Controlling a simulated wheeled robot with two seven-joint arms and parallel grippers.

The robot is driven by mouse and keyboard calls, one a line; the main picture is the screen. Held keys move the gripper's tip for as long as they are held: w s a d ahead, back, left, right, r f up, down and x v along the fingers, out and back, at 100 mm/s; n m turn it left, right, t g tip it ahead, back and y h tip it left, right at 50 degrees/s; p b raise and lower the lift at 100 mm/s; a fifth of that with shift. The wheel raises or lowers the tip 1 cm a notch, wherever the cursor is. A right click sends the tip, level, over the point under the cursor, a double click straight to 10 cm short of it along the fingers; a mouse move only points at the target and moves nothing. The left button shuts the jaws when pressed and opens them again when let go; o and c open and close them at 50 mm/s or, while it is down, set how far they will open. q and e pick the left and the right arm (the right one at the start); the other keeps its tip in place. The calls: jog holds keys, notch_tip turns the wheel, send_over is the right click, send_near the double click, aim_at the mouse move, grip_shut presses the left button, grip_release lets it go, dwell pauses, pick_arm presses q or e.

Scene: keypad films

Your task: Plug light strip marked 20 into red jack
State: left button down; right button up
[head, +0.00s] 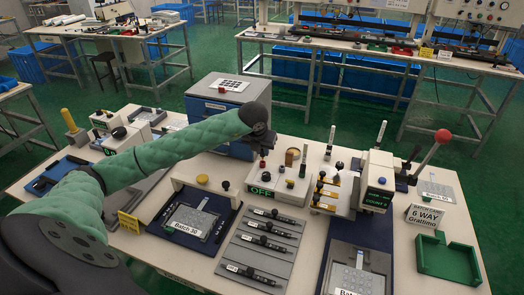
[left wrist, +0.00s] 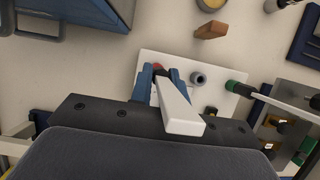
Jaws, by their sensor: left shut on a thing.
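No number can be read on the strip. A red part (left wrist: 158,67), likely the red jack, shows at the strip's far end between the fingertips, on a white plate (left wrist: 222,108). The fingers and strip hide most of it, so I cannot tell whether the strip is seated in it. My right gripper is not in view.
A grey round socket (left wrist: 198,78) and a green-ended stick (left wrist: 236,88) are right of the fingers. A brown block (left wrist: 210,30) stands beyond. The OFF box (head: 262,191), a blue-grey cabinet (head: 210,108) and a red-knobbed lever (head: 442,137) crowd the bench.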

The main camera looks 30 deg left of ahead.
pick_arm(q)
jog(key=shift+b, duration=0.95)
dwell(1.4)
jog(key=shift+f+b, duration=1.2)
jog(key=shift+f, duration=0.3)
jog(key=c, duration=1.3)
grip_release()
jog(key=shift+o, duration=0.2)
jog(key=shift+r, duration=0.15)
jog(key=b+v, duration=0.1)
jog(key=v, duration=0.6)
jog(key=shift+s+r+b, duration=0.2)
jog(key=shift+r+b, duration=0.05)
jog(key=shift+b, duration=0.15)
